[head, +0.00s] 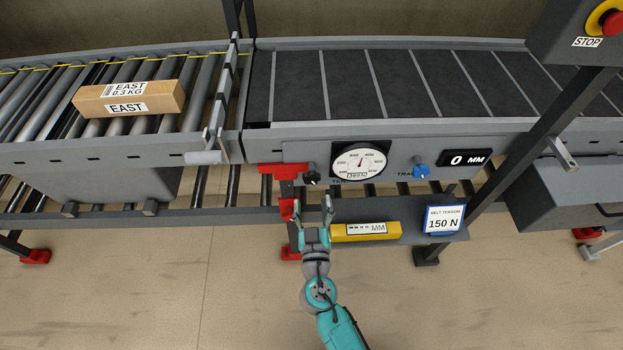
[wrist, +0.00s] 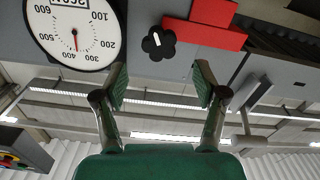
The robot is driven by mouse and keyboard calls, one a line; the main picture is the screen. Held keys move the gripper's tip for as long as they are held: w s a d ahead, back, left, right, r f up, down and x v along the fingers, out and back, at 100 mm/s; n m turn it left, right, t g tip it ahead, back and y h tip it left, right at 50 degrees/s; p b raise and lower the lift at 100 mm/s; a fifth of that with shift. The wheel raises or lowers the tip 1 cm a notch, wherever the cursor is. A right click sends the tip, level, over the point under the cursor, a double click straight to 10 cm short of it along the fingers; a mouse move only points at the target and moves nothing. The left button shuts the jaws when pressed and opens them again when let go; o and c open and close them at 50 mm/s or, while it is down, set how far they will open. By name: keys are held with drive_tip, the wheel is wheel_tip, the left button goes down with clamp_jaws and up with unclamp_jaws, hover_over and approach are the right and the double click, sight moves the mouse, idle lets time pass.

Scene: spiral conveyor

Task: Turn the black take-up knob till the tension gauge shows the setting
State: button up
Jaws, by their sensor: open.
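The black take-up knob (head: 312,178) is a small lobed knob on the grey conveyor side panel, left of the round tension gauge (head: 360,161). In the wrist view the knob (wrist: 156,43) shows a white mark, and the gauge (wrist: 75,30) appears upside down, its red needle between 300 and 400. The gauge's small number window seems to read about 360 N, but is hard to read. A card (head: 444,219) reads "BELT TENSION 150 N". My gripper (head: 314,207) is open and empty, just below the knob and apart from it, with the knob centred between the fingers in the wrist view.
A blue knob (head: 420,171) and a "0 MM" display (head: 466,158) sit right of the gauge. A red bracket (head: 283,170) is close to the black knob's left. A yellow level-like bar (head: 366,231) lies on the shelf below. A carton (head: 130,98) rests on the rollers.

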sight(311, 181)
drive_tip(key=w, duration=0.5)
drive_tip(key=w+a, duration=0.1)
drive_tip(key=w, duration=0.2)
drive_tip(key=c, duration=1.1)
